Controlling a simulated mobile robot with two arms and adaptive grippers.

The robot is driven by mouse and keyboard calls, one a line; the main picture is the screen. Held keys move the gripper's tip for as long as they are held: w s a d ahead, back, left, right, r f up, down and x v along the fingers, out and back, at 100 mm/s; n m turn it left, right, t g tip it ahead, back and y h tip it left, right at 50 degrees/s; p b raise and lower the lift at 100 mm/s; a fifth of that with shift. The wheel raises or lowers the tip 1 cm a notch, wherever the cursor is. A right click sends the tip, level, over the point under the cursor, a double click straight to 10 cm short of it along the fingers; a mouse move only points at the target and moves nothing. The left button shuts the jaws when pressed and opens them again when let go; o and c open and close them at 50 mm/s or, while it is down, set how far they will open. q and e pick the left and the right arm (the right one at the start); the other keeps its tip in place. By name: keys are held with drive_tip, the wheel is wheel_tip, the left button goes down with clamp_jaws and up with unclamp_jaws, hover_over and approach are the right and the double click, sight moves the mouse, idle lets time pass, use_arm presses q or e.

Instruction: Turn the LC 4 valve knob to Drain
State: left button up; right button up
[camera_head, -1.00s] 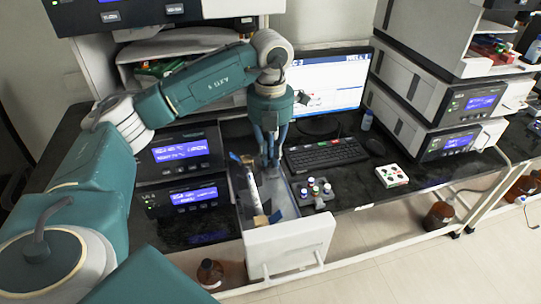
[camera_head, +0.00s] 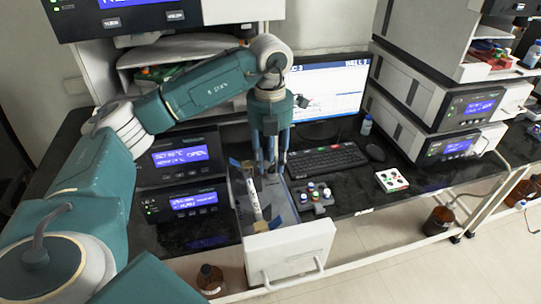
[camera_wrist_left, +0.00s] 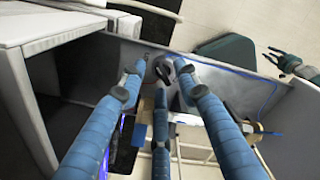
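My left gripper (camera_head: 269,168) points down over the open drawer (camera_head: 290,247) of the column stack at the left. Its three blue fingers are apart with nothing held between them. In the left wrist view, the left gripper (camera_wrist_left: 160,80) has its fingertips around a small dark knob on a grey round base (camera_wrist_left: 165,72), inside the drawer. I cannot tell whether they touch it. No LC 4 or Drain label is readable. My right gripper (camera_wrist_left: 290,62) shows small at the right of the left wrist view, with its fingers apart.
A vial rack (camera_head: 313,197), keyboard (camera_head: 326,161) and mouse (camera_head: 374,152) lie right of the drawer. A brown bottle (camera_head: 210,279) stands below.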

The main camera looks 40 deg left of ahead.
use_arm(q)
wheel_tip(320, 180, up, 12)
idle(0.6)
idle(0.5)
